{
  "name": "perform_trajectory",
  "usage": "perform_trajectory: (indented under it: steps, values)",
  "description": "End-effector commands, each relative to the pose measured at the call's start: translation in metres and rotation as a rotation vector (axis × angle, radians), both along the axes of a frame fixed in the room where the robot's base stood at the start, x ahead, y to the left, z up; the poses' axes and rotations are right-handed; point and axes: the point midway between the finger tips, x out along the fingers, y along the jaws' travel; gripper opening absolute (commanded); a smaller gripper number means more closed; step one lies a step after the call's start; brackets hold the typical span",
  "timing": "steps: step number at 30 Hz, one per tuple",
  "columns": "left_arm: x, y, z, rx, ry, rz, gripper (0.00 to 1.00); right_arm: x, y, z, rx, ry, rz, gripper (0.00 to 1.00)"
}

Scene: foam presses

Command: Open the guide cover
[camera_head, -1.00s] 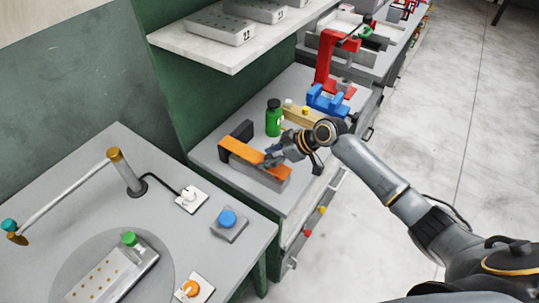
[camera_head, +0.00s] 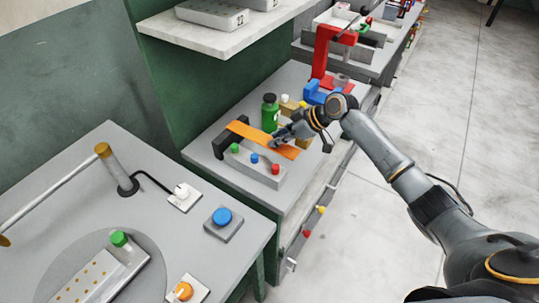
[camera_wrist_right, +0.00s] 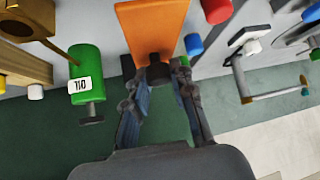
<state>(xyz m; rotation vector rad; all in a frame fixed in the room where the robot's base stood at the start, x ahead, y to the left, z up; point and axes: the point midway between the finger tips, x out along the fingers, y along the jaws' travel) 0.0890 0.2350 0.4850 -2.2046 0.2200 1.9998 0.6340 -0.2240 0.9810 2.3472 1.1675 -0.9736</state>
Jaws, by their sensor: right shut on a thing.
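The guide cover is a flat orange bar (camera_head: 249,133) on the grey bench. It also shows in the right wrist view (camera_wrist_right: 150,22). It sits raised and back from a grey guide block (camera_head: 262,177). The block's top is exposed, with a green peg (camera_head: 235,148), a blue peg (camera_head: 254,158) and a red peg (camera_head: 275,168). My right gripper (camera_head: 278,142) is at the cover's right part. In the right wrist view the fingers (camera_wrist_right: 158,80) are closed around a dark knob on the orange cover. My left gripper is not in view.
A green bottle (camera_head: 269,115) stands just behind the cover. A blue fixture (camera_head: 320,93) and a red press (camera_head: 322,55) stand farther back. A white shelf (camera_head: 225,38) overhangs the bench. The front bench holds a blue button (camera_head: 222,217) and a lamp arm (camera_head: 50,200).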

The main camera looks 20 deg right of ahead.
Motion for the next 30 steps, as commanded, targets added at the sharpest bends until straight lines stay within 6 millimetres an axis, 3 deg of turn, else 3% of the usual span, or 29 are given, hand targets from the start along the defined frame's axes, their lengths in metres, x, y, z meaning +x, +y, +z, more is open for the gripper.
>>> perform_trajectory:
  steps: [1, 4, 17, 18, 21, 30]
  values:
    - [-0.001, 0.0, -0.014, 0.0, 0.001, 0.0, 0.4, 0.007, -0.007, -0.006, 0.0, -0.003, -0.004, 0.0]
    - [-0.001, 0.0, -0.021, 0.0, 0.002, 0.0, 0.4, 0.013, -0.017, -0.004, 0.0, -0.002, -0.003, 0.0]
    - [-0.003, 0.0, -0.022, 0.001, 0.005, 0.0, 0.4, 0.017, -0.022, 0.0, 0.003, 0.001, 0.001, 0.0]
    - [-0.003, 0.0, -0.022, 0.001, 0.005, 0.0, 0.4, 0.017, -0.022, 0.0, 0.003, 0.001, 0.001, 0.32]
    - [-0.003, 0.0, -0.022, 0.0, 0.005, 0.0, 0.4, 0.017, -0.022, 0.0, 0.003, 0.0, 0.001, 0.48]
    - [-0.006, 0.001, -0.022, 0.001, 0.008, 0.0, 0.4, 0.016, -0.023, 0.001, 0.003, 0.0, 0.001, 0.48]
